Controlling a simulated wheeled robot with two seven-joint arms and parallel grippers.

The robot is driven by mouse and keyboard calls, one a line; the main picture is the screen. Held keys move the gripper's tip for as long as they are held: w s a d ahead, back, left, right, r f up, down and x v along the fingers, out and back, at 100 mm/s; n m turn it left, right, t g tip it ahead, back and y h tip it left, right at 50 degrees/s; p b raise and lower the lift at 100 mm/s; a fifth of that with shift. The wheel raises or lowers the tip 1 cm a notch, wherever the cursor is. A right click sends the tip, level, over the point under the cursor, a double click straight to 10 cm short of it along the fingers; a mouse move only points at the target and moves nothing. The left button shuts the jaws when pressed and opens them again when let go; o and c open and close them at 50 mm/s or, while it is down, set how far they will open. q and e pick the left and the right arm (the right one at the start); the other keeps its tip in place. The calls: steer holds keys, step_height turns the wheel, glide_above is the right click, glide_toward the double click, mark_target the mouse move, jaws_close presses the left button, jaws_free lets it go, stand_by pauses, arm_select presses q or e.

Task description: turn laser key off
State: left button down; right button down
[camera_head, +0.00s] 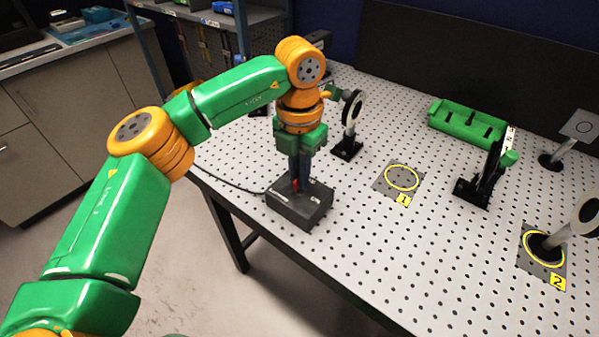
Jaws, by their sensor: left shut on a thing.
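A dark grey laser control box (300,208) sits at the near left edge of the perforated optical table (400,265). My left gripper (297,183) points straight down onto the top of the box. Its dark fingers are shut on a small red key (295,186), which is mostly hidden between them. I cannot tell which way the key is turned. My right gripper is not in view.
An optic mount (347,140) stands just behind the box. Marked spot 1 (403,178) is empty; spot 2 (543,247) has a post on it. A green holder (467,126) and a black mount (480,180) stand further right. A cable runs left from the box.

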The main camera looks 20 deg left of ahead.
arm_select(q)
steer(key=c, duration=0.9)
jaws_free()
steer(key=shift+c, duration=0.2)
steer(key=shift+r, duration=0.1)
step_height(320, 180, up, 7)
steer(key=shift+r, duration=0.1)
